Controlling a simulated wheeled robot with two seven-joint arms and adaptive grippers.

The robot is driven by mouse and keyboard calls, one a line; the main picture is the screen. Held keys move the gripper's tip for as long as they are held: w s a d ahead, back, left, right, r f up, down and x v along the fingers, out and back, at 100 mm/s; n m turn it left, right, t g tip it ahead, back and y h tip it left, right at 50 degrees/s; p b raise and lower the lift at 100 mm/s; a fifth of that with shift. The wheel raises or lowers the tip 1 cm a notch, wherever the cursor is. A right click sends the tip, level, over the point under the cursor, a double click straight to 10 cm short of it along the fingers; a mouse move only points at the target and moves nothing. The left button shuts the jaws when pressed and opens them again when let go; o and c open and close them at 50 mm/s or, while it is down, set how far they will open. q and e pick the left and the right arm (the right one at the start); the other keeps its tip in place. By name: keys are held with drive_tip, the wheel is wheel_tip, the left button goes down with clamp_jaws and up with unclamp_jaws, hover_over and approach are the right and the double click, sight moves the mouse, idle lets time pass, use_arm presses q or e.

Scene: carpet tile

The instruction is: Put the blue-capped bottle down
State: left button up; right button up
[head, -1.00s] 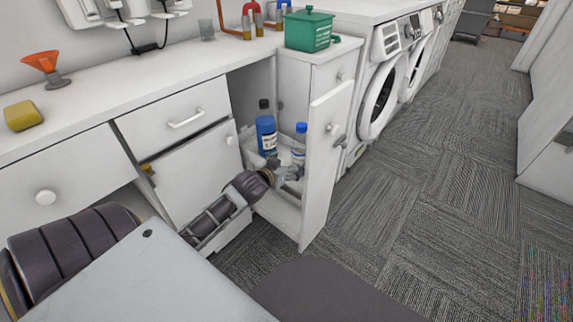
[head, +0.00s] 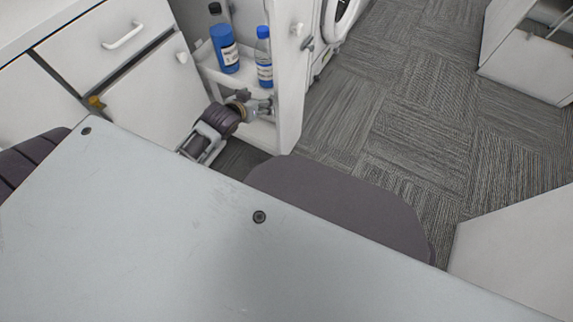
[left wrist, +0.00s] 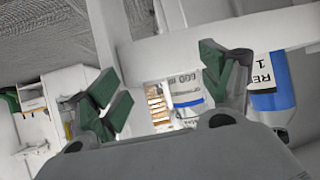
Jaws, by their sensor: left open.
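The blue-capped bottle (head: 264,62) stands upright on the upper tier of the white pull-out rack (head: 287,90), beside its tall front panel. It has a clear body and a white label with a blue band. It also shows beyond the fingers in the left wrist view (left wrist: 186,92), past a white rail. My left gripper (head: 264,106) is just below and in front of the bottle, outside the rail, apart from it. Its green-padded fingers (left wrist: 160,90) are spread and hold nothing. My right gripper is not in view.
A blue bottle with a black cap (head: 225,52) stands left of the blue-capped one on the same tier. A white cabinet (head: 530,55) is at the far right. Carpet between is clear.

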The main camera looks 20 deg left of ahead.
use_arm(q)
drive_tip(key=s+d+f+m+g+h, duration=0.1)
drive_tip(key=s+d+f+g+h, duration=0.1)
drive_tip(key=s+d+f, duration=0.4)
drive_tip(key=s+d+f+m+g+h, duration=0.2)
drive_tip(key=s+d+f+g, duration=0.2)
drive_tip(key=s+d+f, duration=0.3)
drive_tip(key=s+d, duration=0.5)
drive_tip(key=d, duration=0.2)
drive_tip(key=shift+s+g, duration=0.3)
drive_tip(key=shift+s, duration=0.1)
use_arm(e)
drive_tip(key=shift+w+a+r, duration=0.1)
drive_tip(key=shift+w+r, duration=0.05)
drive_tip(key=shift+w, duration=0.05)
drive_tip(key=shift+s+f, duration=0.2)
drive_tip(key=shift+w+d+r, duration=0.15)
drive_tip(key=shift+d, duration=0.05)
use_arm(q)
drive_tip(key=shift+a+f, duration=0.1)
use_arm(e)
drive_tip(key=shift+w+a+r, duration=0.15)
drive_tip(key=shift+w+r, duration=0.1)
